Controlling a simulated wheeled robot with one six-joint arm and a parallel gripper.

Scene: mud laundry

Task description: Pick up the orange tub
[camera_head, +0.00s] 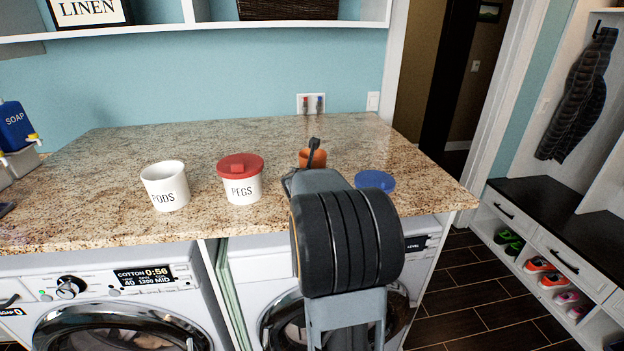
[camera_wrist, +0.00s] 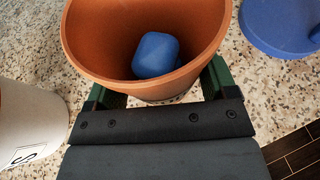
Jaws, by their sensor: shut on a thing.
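The orange tub (camera_head: 313,158) is on the granite counter's right half in the head view, mostly hidden behind my arm. In the wrist view the open-topped tub (camera_wrist: 92,40) fills the upper middle, with a rounded blue object (camera_wrist: 156,54) inside it. My gripper (camera_wrist: 160,85) has one green finger on each side of the tub and is shut on it. In the head view my gripper (camera_head: 311,160) is largely hidden by my wrist. I cannot tell whether the tub's base touches the counter.
A white PEGS tub (camera_head: 242,190) with a red lid (camera_head: 240,166) stands left of the orange tub, and a white PODS tub (camera_head: 165,187) farther left. A blue lid (camera_head: 375,180) lies close on the right. The counter (camera_head: 230,137) behind is clear.

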